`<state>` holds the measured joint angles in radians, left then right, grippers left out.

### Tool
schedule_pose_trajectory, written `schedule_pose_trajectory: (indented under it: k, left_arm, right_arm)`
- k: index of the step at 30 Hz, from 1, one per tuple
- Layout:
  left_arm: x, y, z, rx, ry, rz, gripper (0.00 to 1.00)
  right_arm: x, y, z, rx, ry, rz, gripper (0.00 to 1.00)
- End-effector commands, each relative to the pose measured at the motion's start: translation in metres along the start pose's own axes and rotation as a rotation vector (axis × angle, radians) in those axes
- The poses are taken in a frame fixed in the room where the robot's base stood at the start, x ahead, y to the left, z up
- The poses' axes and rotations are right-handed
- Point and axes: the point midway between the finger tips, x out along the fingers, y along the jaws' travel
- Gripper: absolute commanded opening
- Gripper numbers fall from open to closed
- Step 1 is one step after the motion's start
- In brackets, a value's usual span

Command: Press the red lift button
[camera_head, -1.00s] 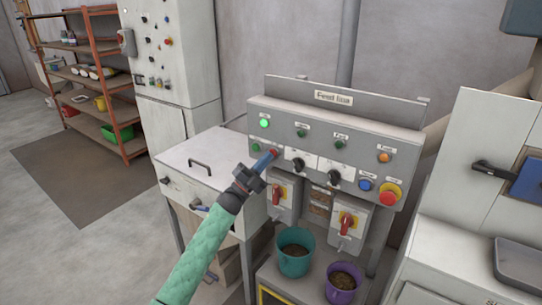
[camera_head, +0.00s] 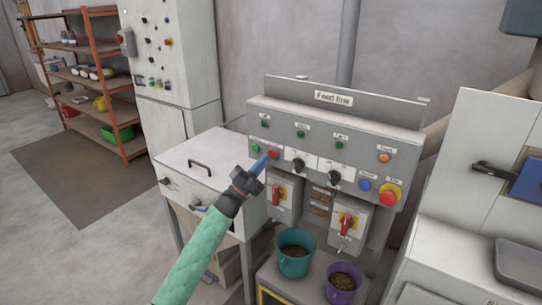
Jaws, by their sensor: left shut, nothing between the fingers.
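A red button (camera_head: 273,154) sits on the left part of the grey Feed line panel (camera_head: 334,148), just right of a green button (camera_head: 255,148). My left gripper (camera_head: 266,160) is shut and empty, its blue fingertips close to the red button at its lower left. I cannot tell whether they touch it. The round green lamp (camera_head: 265,123) above is dark. The label by the red button is too small to read. My right gripper is not in view.
Black knobs (camera_head: 334,177), a blue button (camera_head: 365,185) and a red mushroom button (camera_head: 388,197) are on the same panel. Red-handled switches (camera_head: 347,223) hang below it. A teal bucket (camera_head: 295,252) and a purple bucket (camera_head: 342,283) stand beneath.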

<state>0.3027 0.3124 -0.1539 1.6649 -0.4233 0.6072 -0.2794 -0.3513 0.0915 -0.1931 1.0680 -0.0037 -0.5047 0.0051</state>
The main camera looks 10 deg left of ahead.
Motion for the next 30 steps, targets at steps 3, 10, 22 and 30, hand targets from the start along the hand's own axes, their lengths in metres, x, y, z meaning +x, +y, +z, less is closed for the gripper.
schedule_pose_trajectory:
  k: [3,10,22,30]
  left_arm:
    - [-0.004,-0.003,-0.003,0.0,0.0,0.001,0.0]
    - [-0.017,-0.012,-0.013,0.0,0.0,0.001,0.0]
    - [-0.039,-0.028,-0.028,0.0,0.0,0.001,0.0]
    - [-0.042,-0.03,-0.03,0.0,0.0,0.0,0.0]
  right_arm:
    - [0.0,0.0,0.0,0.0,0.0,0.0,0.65]
    - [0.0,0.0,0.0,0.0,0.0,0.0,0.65]
    - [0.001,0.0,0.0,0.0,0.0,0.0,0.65]
    - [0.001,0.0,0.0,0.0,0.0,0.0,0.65]
